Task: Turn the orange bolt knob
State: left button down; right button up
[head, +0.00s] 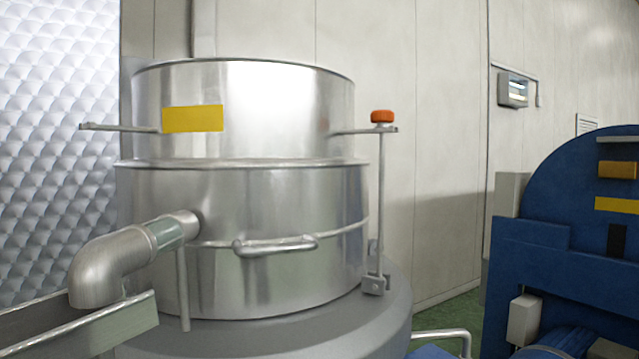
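The orange bolt knob (382,116) sits on top of an upright metal rod (381,205) at the right side of a round steel vessel (245,110). A flat bracket (355,131) reaches from the vessel's upper part to the rod just below the knob. The rod's lower end meets a small block (374,284) on the vessel's base. Neither of my grippers shows in the head view, and nothing touches the knob.
A curved pipe spout (105,262) juts from the vessel toward the lower left, over a metal trough (50,325). A handle (275,246) is on the vessel's front. A blue machine (560,240) stands at the right. Open space lies right of the knob, before the wall.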

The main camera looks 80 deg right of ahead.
aim_at(381, 117)
jog(key=z, duration=2.85)
